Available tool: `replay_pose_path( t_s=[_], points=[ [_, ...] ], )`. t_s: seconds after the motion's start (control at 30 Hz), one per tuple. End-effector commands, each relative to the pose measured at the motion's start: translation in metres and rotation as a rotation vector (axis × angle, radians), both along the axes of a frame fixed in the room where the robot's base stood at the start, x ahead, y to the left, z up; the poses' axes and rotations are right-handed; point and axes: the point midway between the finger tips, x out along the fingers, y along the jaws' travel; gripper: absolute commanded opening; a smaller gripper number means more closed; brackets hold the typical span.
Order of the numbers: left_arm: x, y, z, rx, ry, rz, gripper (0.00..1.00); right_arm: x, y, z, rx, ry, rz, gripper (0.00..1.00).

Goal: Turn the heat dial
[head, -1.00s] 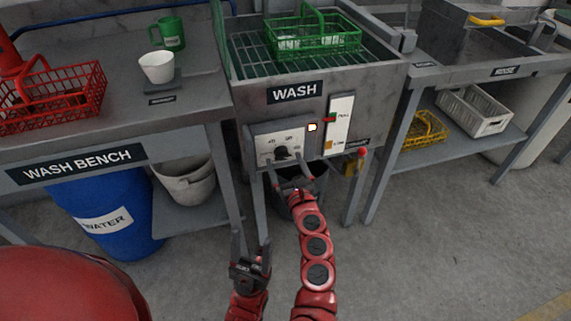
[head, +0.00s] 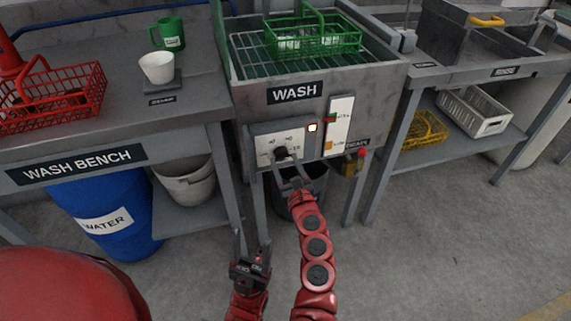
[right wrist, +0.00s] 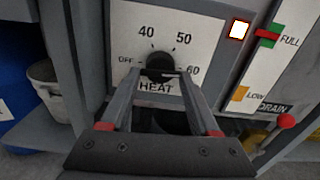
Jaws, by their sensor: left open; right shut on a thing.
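The black heat dial (head: 281,151) is on a white plate (head: 262,145) on the front of the wash unit. In the right wrist view the dial (right wrist: 160,62) has marks OFF, 40, 50 and 60 around it, with HEAT below. Its pointer direction is hard to tell. My right gripper (head: 286,160) is shut on the dial, its fingertips (right wrist: 160,74) meeting the dial's sides from below and partly hiding it. My left gripper (head: 251,242) is open and empty, low in front of the unit and away from the dial.
A lit indicator (head: 312,127) and a level gauge (head: 339,125) are right of the dial. A red-knobbed drain lever (head: 362,153) sticks out further right. A dark bin (head: 312,185) stands below. A green basket (head: 315,40) sits on the unit's rack.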

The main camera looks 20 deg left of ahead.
Motion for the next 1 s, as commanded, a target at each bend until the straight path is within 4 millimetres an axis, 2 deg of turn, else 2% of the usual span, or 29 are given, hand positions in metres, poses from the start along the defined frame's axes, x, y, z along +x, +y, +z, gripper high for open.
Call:
replay_pose_path(
  t_s=[1.0],
  points=[
    [0.0000, 0.0000, -0.0087, 0.000, 0.000, 0.000, 0.61, 0.0014, -0.0021, 0.0017, -0.750, -0.508, -0.001, 0.07]
  ],
)
